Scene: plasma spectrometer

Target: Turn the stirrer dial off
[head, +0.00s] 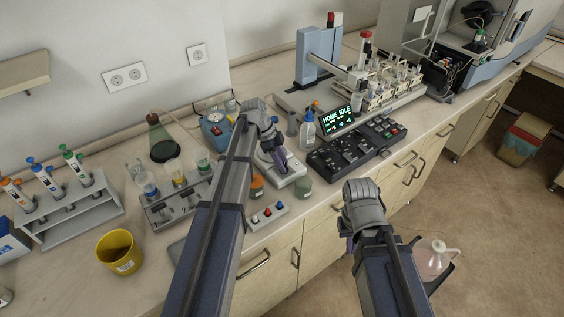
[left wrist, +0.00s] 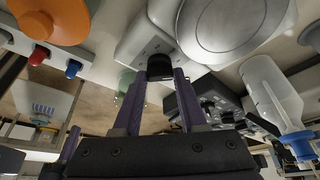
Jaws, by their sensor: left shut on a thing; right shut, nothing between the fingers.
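The white stirrer (head: 293,168) stands near the bench's front edge in the head view. The left wrist view shows its body (left wrist: 145,38) and round grey plate (left wrist: 232,32). My left gripper (head: 279,158) is over the stirrer's front. In the left wrist view its purple fingers (left wrist: 160,82) are shut on the dark stirrer dial (left wrist: 160,65) on the stirrer's front face. The dial's pointer or marking cannot be read, and the dial is hidden in the head view. My right gripper (head: 349,244) is shut and empty, past the bench's front edge and mostly hidden by my arm.
A small box with red and blue buttons (head: 268,213) and an orange-lidded jar (head: 257,187) sit left of the stirrer. A green-tinted jar (head: 304,188) and a wash bottle (head: 308,131) stand close by. A black control panel (head: 350,148) lies to the right.

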